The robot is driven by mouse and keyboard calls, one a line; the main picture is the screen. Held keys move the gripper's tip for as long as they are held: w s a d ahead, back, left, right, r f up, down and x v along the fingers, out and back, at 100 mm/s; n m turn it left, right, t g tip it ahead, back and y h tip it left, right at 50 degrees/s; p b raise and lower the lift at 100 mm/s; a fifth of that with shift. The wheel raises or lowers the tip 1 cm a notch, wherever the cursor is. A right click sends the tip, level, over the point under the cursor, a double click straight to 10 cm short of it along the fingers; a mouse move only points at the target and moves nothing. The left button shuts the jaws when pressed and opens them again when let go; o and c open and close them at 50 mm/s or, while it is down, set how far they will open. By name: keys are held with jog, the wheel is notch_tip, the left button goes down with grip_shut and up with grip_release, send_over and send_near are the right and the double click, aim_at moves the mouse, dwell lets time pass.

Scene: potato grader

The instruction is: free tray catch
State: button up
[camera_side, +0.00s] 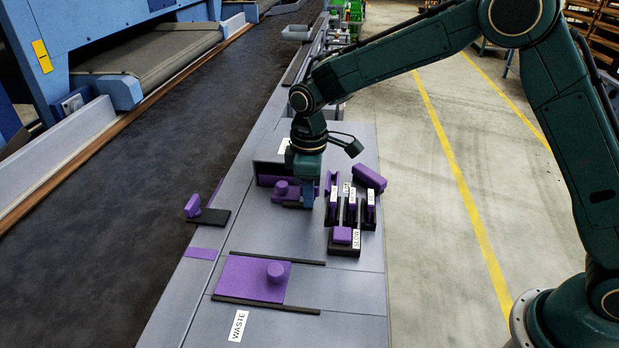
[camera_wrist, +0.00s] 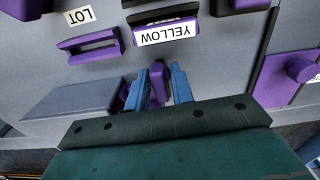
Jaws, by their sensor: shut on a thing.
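My gripper (camera_side: 308,200) points down at the grey bench. In the wrist view its two blue fingers (camera_wrist: 160,72) are shut on a small upright purple piece (camera_wrist: 156,86), which looks like the tray catch. The fingers hide part of it, and I cannot make it out in the side view. A grey slab (camera_wrist: 72,98) lies just left of the fingers in the wrist view and may be the tray. A purple strip (camera_wrist: 122,97) stands between the slab and the fingers.
Purple-topped blocks (camera_side: 352,200), one labelled YELLOW (camera_wrist: 165,31), stand close beside my gripper. A purple plate with a knob (camera_side: 281,190) is on its other side. A similar plate (camera_side: 245,279) lies nearer, above the WASTE label (camera_side: 238,325). The dark belt (camera_side: 130,180) runs left.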

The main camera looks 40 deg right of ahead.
jog(key=n, duration=0.5)
jog(key=shift+n, duration=2.2)
jog(key=o, duration=0.3)
jog(key=shift+r, duration=0.1)
jog(key=shift+r, duration=2.45)
jog(key=shift+m, duration=0.3)
